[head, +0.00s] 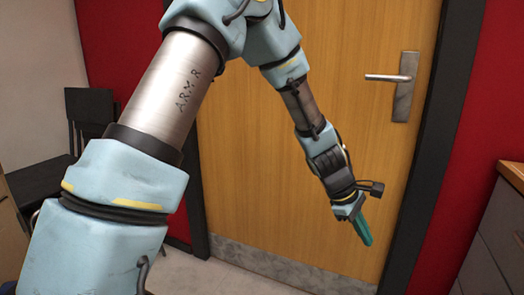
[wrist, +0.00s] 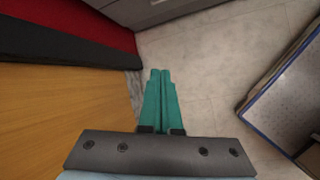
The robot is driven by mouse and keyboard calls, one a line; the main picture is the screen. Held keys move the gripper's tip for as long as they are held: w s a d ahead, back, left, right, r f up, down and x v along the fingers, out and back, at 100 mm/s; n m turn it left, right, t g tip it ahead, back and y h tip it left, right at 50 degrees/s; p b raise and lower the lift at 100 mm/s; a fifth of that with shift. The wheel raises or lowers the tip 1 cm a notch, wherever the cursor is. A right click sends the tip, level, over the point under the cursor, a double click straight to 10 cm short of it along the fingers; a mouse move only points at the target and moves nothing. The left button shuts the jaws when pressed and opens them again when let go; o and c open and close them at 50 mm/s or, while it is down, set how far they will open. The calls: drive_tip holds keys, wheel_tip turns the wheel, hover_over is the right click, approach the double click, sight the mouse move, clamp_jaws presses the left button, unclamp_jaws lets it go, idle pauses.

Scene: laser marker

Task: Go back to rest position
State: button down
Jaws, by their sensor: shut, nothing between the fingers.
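My gripper (head: 363,230) has green fingers and hangs at the end of my arm, in front of a closed wooden door (head: 260,170) in the head view. The fingers point down and a little to the right. In the wrist view my gripper (wrist: 160,72) shows its two green fingers side by side with their tips together, shut and with nothing between them. Pale floor tiles (wrist: 215,60) lie below and beyond the fingertips.
The door has a metal handle (head: 385,77) and a dark frame (head: 418,150). Red walls flank it. A dark chair (head: 45,175) stands at the left. A grey cabinet with a wooden top (head: 495,235) stands at the right. A blue-edged panel (wrist: 290,100) lies right of the fingers.

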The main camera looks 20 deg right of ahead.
drive_tip(key=w+a+r+m+t+y, duration=0.1)
drive_tip(key=w+a+r+m+t, duration=0.1)
drive_tip(key=w+a, duration=0.7)
drive_tip(key=s+a+r+m+t+y, duration=0.1)
drive_tip(key=a+r+m+y, duration=0.1)
drive_tip(key=a, duration=1.5)
drive_tip(key=a+r+m+t+y, duration=0.1)
drive_tip(key=a+r+m+y, duration=0.15)
drive_tip(key=a, duration=1.55)
wheel_tip(320, 180, up, 15)
drive_tip(key=p, duration=1.5)
drive_tip(key=shift+s+a, duration=0.2)
drive_tip(key=shift+a, duration=0.2)
drive_tip(key=shift+m, duration=0.25)
